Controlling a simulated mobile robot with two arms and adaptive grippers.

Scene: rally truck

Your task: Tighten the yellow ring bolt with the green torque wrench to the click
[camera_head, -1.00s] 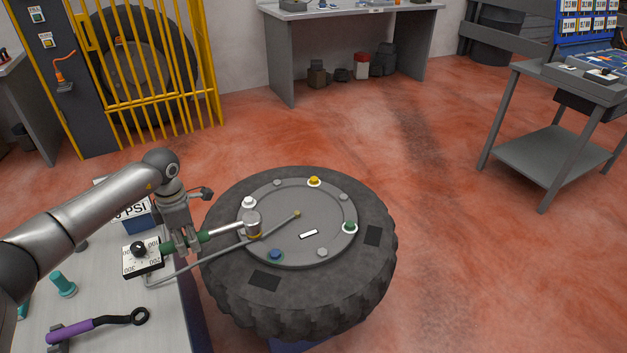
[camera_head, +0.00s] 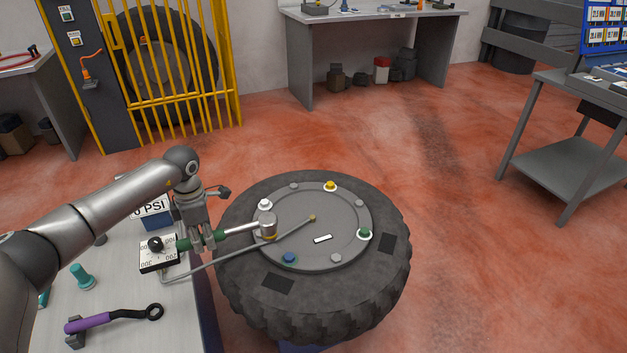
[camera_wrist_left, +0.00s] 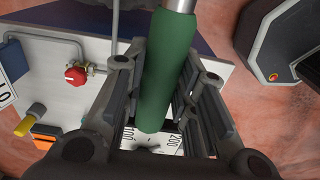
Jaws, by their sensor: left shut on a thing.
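My left gripper (camera_head: 203,242) is shut on the green handle of the torque wrench (camera_head: 240,229). In the left wrist view the green handle (camera_wrist_left: 168,75) runs between the fingers. The wrench lies about level, and its round grey head (camera_head: 267,222) is over the left side of the wheel hub. Another bolt with a yellow top (camera_head: 330,185) stands uncovered at the hub's far edge. My right gripper is not in view.
The tyre (camera_head: 245,290) lies flat, with white, blue and green bolts around the hub. A thin grey rod crosses the hub from the left bench (camera_head: 180,325). A dial box (camera_head: 159,254) and a purple-handled wrench (camera_head: 95,321) are on that bench.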

